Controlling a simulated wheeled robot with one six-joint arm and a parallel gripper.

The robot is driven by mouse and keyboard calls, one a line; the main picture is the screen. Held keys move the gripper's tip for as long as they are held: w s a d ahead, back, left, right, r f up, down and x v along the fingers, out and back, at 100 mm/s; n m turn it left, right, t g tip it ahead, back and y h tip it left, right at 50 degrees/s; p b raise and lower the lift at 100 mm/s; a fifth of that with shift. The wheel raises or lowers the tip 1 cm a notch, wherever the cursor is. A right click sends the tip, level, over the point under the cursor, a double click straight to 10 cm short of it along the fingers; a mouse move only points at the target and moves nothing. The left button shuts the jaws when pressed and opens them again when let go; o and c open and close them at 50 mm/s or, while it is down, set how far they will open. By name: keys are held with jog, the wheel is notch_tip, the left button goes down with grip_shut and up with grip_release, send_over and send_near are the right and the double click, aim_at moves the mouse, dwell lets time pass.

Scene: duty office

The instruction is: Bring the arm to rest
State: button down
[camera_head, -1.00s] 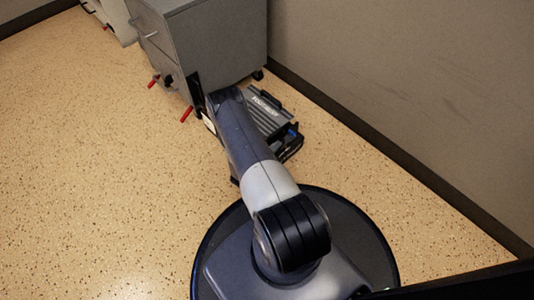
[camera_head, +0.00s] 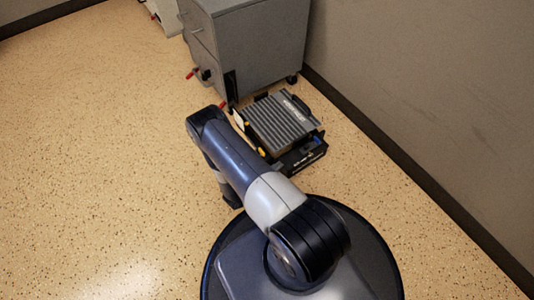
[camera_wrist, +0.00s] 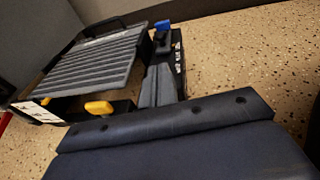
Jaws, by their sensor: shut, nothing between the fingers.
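My arm stretches from my round base toward the upper left in the head view. It bends at an elbow, and its outer part hangs down beside the upper arm. My gripper (camera_wrist: 158,82) shows in the wrist view as two grey fingers lying side by side, shut with nothing between them. In the head view the gripper is mostly hidden under the arm. The fingers appear close to a grey ribbed case (camera_head: 283,122) in the picture, and I cannot tell whether they touch it. The case also shows in the wrist view (camera_wrist: 90,65).
A grey cabinet (camera_head: 262,45) on casters stands behind the case, with red parts at its lower left. A wall (camera_head: 430,90) runs along the right. The case has yellow and blue parts. The speckled floor (camera_head: 90,150) on the left is clear.

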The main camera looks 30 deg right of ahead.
aim_at(305, 148)
dwell(0.4)
jog(key=b+x, duration=0.3)
jog(key=x, duration=0.9)
jog(key=shift+d, duration=0.3)
jog(key=shift+w+d+f, duration=0.15)
jog(key=shift+w+d, duration=0.1)
jog(key=shift+d, duration=0.4)
jog(key=shift+a, duration=0.2)
jog(key=s+a+r+p, duration=0.2)
jog(key=a, duration=0.6)
jog(key=s+a+r+m+g+p, duration=0.1)
jog(key=s+a+r+p, duration=0.1)
jog(key=a, duration=0.5)
jog(key=shift+a+r+p, duration=0.4)
jog(key=shift+r, duration=0.3)
dwell(0.5)
